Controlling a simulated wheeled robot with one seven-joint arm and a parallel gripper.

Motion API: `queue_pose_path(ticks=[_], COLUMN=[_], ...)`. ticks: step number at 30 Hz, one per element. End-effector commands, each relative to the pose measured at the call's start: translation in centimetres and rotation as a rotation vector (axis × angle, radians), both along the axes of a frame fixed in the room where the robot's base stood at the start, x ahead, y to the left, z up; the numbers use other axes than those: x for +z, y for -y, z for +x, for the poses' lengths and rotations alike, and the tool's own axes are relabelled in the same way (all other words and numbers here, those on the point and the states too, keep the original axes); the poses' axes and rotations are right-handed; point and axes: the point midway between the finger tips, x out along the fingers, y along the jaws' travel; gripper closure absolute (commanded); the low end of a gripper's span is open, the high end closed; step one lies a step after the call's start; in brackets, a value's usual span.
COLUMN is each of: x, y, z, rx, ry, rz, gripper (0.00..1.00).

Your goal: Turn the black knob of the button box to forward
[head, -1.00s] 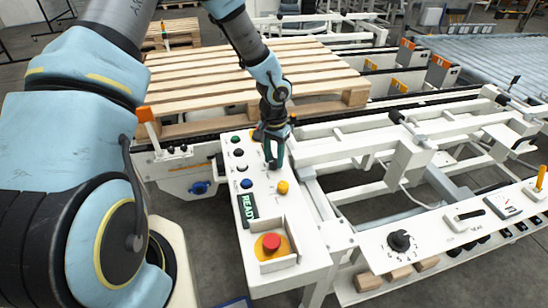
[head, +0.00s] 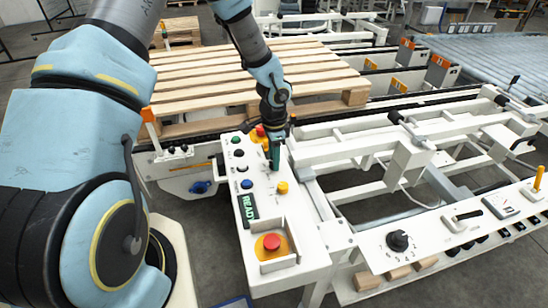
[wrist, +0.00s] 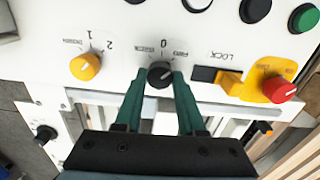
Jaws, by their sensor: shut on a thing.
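The white button box (head: 268,206) stands at the centre of the head view. In the wrist view its black knob (wrist: 160,74) sits below a "0" mark, with small labels to the left and right. My gripper (wrist: 161,76) is shut on the black knob, with a green finger on each side of it. The knob's exact pointer angle is hard to tell. In the head view my gripper (head: 274,158) reaches down to the box's far part and hides the knob.
A yellow knob (wrist: 86,66) and a red knob on a yellow plate (wrist: 279,89) flank the black knob. A red emergency button (head: 271,242) is at the box's near end. A wooden pallet (head: 235,78) lies behind, and conveyor frames (head: 400,150) stand to the right.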

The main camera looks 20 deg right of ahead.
Motion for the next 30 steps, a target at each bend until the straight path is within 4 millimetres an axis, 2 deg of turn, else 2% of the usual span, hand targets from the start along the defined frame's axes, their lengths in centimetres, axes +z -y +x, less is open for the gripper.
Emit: queue_pose_path(ticks=[19, 20, 27, 30], x=[0.06, 0.06, 0.03, 0.02], y=[0.07, 0.07, 0.05, 0.03], z=[0.05, 0.05, 0.03, 0.02], rx=[-0.054, -0.053, -0.052, -0.052], ry=[0.002, 0.002, 0.001, 0.001], rz=[-0.002, -0.002, -0.001, -0.001], gripper=[1.0, 0.58, 0.31, 0.31])
